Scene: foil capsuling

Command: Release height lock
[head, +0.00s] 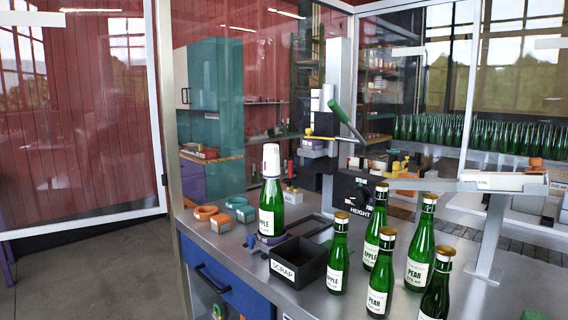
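The capsuling machine has a pale upright column (338,80) at the back of the steel bench. A black block labelled HEIGHT (357,200) sits low in front of the column, with small white lettering above. A green-handled lever (345,122) tilts up and left beside the dark machine head (322,122), which has a yellow part under it. Which part is the height lock, and how it is set, I cannot tell. A green APPLE bottle (271,205) with a white cap sleeve stands upright left of the block. Neither of my grippers is in view.
A black SCRAP bin (297,268) sits at the bench front. Several gold-capped APPLE and PEAR bottles (418,258) crowd the right front. Orange rings (206,212) lie at the left. Glazed frame posts (170,120) stand left and behind. A grey arm-like bar (460,187) crosses at right.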

